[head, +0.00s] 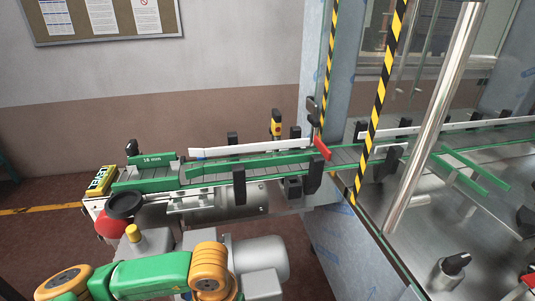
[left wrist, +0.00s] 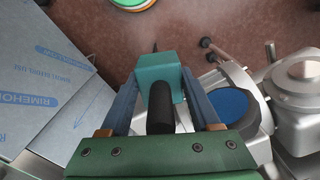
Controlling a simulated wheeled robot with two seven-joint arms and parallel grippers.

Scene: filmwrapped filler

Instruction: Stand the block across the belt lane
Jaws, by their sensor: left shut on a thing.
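In the left wrist view my left gripper (left wrist: 162,82) is shut on a teal block (left wrist: 158,65), its two blue fingers on either side. A black cylindrical handle (left wrist: 160,108) sits in front of the block, toward the camera. In the head view I see my left arm's green and orange links at the bottom left, but I cannot make out the gripper or the held block. The belt lane (head: 222,176) runs from the left end to the right between green rails. My right gripper is not in view.
Black brackets (head: 239,185) and a white rail (head: 250,146) line the lane. A red piece (head: 322,148) stands by the striped posts (head: 386,80). Film-covered panels (left wrist: 45,85) and a blue disc (left wrist: 226,104) flank the gripper.

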